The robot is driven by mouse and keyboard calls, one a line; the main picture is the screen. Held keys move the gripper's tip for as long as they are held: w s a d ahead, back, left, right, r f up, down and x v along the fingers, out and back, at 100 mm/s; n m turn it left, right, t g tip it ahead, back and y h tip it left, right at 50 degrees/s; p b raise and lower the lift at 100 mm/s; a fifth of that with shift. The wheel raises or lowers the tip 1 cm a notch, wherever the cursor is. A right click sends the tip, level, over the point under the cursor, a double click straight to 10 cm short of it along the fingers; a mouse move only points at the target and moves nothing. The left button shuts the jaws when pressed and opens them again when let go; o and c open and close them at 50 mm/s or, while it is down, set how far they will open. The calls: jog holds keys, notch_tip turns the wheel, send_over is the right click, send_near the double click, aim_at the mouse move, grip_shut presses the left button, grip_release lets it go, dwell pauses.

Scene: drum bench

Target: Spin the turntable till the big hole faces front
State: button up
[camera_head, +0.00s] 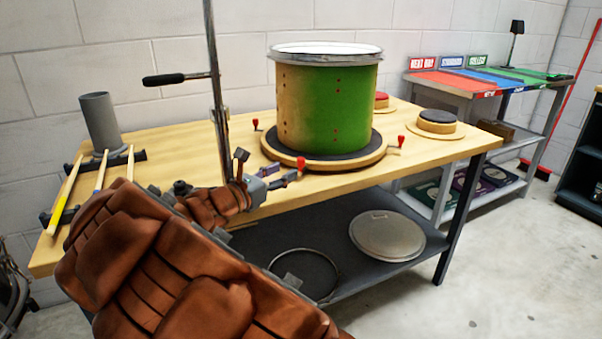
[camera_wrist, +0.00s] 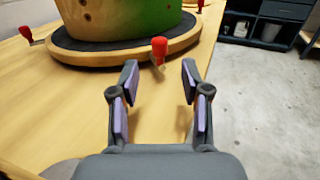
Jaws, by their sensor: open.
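The turntable (camera_head: 275,152) is a round wooden base with a dark top and red-knobbed handles around its rim. A drum shell (camera_head: 325,105), tan on the left and green on the right, stands upright on it with a silvery top rim. Small dark holes show on its visible side; I cannot make out a big hole. My gripper (camera_head: 284,177) is open and empty at the turntable's front edge. In the wrist view, a red knob (camera_wrist: 159,48) is just beyond the gap between my fingertips (camera_wrist: 159,76), apparently not gripped. The drum's far side is hidden.
The wooden bench (camera_head: 190,150) carries a grey cylinder (camera_head: 100,120) and sticks on a rack at left. A black-topped round pad (camera_head: 438,120) is at right. A stand pole (camera_head: 215,80) rises behind my arm. A disc (camera_head: 387,236) lies on the lower shelf.

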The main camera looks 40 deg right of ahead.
aim_at(298, 163)
jog(key=shift+w+d+b, duration=0.15)
jog(key=shift+d+b, duration=0.25)
jog(key=shift+d, duration=1.5)
jog(key=shift+w+d+b, duration=0.15)
jog(key=shift+d+b, duration=0.2)
jog(key=shift+d, duration=1.55)
jog(key=shift+c, duration=0.4)
grip_shut()
